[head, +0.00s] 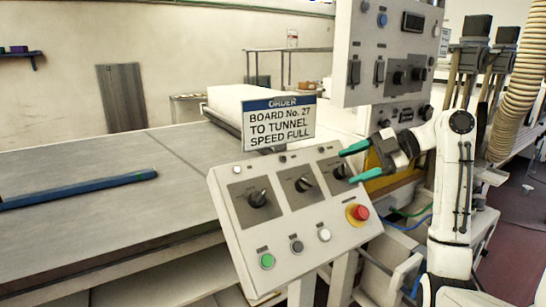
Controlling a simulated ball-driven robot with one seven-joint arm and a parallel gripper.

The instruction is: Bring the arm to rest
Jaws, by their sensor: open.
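My white arm stands at the right of the head view, bent at its elbow. My gripper (355,162) has teal fingers that are spread apart with nothing between them. It points left, at the upper right of a sloped control panel (300,244). The panel has several black rotary knobs, a green button (267,261), grey and white buttons, and a red emergency button (361,212) on yellow. The fingertips overlap the panel's right knob area in the picture; whether they touch it I cannot tell.
An order sign (279,124) reads "BOARD No. 27 TO TUNNEL SPEED FULL". A taller switch panel (388,50) stands above and behind my gripper. A long grey table (100,200) at left bears a blue bar (80,190). A ribbed hose (517,80) hangs at right.

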